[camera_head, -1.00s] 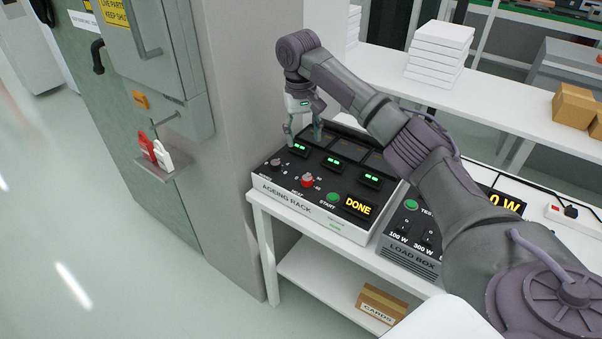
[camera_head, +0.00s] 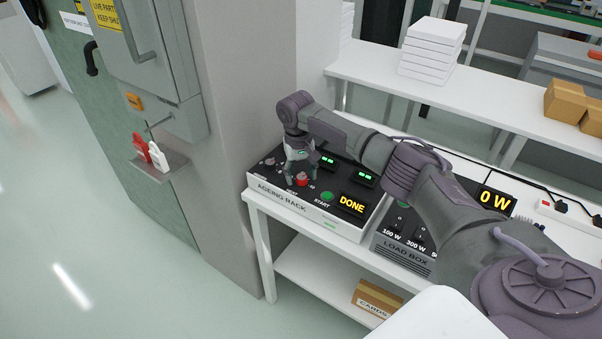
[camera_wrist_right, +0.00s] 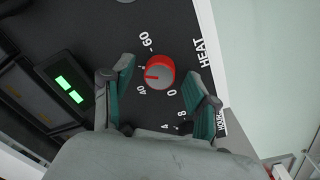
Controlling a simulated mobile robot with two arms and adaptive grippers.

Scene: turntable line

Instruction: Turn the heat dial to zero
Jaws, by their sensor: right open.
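The red heat dial (camera_head: 302,180) sits near the front edge of the ageing rack (camera_head: 290,202). In the right wrist view the heat dial (camera_wrist_right: 160,72) has a grey face, and its marker line points left, near the 40 mark and away from 0. My right gripper (camera_head: 300,175) is low over the panel at the dial. In the wrist view the right gripper (camera_wrist_right: 170,82) is open, with one green-padded finger on each side of the dial and visible gaps. I cannot tell whether the fingertips touch the panel. My left gripper is out of view.
A green start button (camera_head: 327,197) and a DONE display (camera_head: 353,205) lie right of the dial. The load box (camera_head: 405,247) stands right of the rack. A grey pillar (camera_head: 235,150) rises close on the left. A shelf (camera_head: 400,84) runs behind.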

